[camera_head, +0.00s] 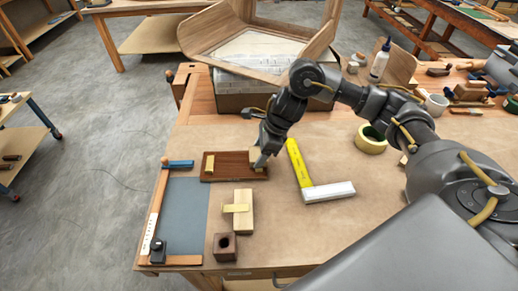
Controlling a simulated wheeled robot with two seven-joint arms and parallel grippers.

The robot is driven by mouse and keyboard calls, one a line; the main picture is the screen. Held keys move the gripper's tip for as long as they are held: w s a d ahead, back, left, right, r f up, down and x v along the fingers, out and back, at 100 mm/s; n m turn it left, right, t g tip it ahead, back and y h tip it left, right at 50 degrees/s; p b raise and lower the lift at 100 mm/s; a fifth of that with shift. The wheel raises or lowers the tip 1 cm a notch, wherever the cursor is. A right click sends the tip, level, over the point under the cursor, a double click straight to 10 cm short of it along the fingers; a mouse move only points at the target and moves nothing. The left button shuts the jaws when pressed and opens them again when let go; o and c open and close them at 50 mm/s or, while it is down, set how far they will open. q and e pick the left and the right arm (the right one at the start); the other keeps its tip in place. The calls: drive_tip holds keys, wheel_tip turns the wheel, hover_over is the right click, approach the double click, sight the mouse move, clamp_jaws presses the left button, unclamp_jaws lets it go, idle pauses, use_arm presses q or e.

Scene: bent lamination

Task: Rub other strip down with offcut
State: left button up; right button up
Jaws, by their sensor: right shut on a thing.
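A dark brown board (228,169) lies flat on the bench. A short pale strip (209,163) stands out near its left end. My right gripper (260,161) is low over the board's right end, shut on a small pale piece (253,155) that looks like the offcut. The fingers partly hide this piece and the board's end, so I cannot tell whether it touches the board or a second strip there. My left gripper is not in view.
A pale wooden block (244,220), a dark square block (224,245) and a grey mat (182,222) lie in front. A bent wooden form (215,35) stands behind.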

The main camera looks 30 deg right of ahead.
idle(0.3)
drive_tip(key=shift+r+p, duration=2.35)
drive_tip(key=shift+r, duration=0.65)
